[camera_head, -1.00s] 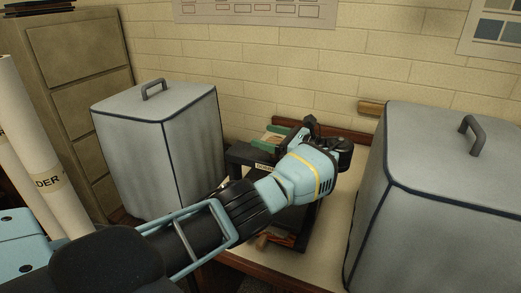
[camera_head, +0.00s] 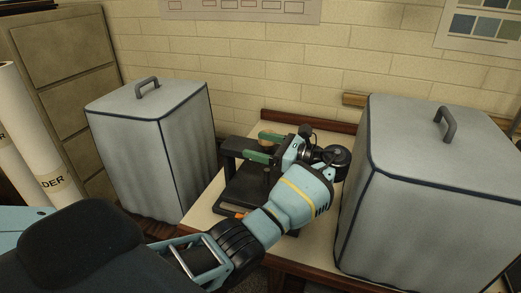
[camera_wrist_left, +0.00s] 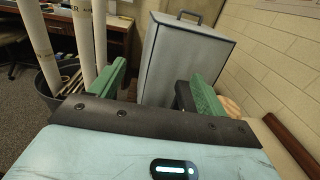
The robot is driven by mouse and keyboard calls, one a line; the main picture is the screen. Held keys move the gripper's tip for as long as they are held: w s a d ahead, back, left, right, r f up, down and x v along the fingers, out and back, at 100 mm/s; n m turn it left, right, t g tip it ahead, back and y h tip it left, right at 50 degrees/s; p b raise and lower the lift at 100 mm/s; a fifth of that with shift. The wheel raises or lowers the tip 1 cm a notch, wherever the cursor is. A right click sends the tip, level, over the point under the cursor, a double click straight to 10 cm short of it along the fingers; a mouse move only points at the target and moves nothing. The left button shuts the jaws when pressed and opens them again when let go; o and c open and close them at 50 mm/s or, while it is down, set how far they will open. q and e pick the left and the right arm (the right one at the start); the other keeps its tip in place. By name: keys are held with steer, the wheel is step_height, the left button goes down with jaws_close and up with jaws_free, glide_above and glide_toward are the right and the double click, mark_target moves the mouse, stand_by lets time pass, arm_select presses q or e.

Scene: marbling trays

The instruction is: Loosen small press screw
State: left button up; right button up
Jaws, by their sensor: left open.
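The small press (camera_head: 237,146) is a black frame with a crossbeam and a flat base, standing on the table between two grey covered boxes. My left gripper (camera_head: 260,146) is above and behind its crossbeam, with its green fingers pointing left. The fingers are apart with nothing between them; they also show open in the left wrist view (camera_wrist_left: 160,85). My left wrist and forearm cover the right part of the press. I cannot clearly make out the press screw. A pale wooden rounded piece (camera_wrist_left: 229,106) shows just behind the right-hand finger in the wrist view. My right gripper is out of view.
A grey covered box (camera_head: 150,150) stands left of the press and a larger one (camera_head: 430,190) close on its right. A brick wall (camera_head: 270,80) is behind. Paper rolls (camera_head: 35,150) stand at far left. Some bare tabletop (camera_head: 205,212) shows.

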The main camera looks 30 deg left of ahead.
arm_select(q)
steer(key=shift+s+d+r, duration=0.1)
steer(key=shift+s+d, duration=0.5)
steer(key=shift+s, duration=0.3)
